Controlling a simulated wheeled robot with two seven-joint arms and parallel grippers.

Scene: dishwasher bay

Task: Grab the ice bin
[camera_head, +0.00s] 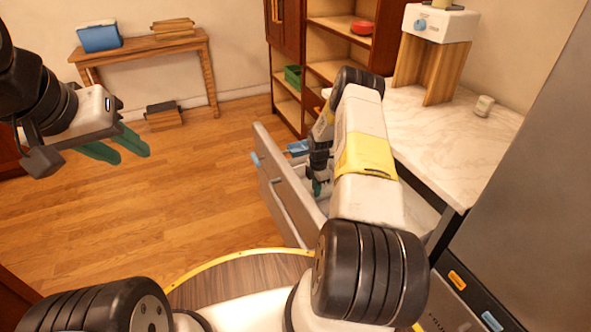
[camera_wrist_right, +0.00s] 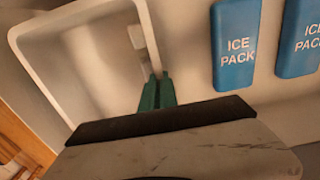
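The ice bin (camera_wrist_right: 85,65) is a pale, open-topped box on the left of the right wrist view. In the head view it is mostly hidden behind my right arm, inside the pulled-out drawer (camera_head: 285,192). My right gripper (camera_wrist_right: 157,78) reaches down into that drawer; it also shows in the head view (camera_head: 318,187). Its green fingers are close together at the bin's right-hand wall, and appear shut on its rim. My left gripper (camera_head: 133,155) is empty at the left of the head view, its green fingers apart, away from the drawer.
Blue ice packs (camera_wrist_right: 236,45) lie beside the bin. A marble counter (camera_head: 440,130) with a dispenser (camera_head: 440,22) and a small white jar (camera_head: 484,105) is right of the drawer. A shelf unit (camera_head: 322,60) and wooden table (camera_head: 140,48) stand behind. The wooden floor at left is mostly clear.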

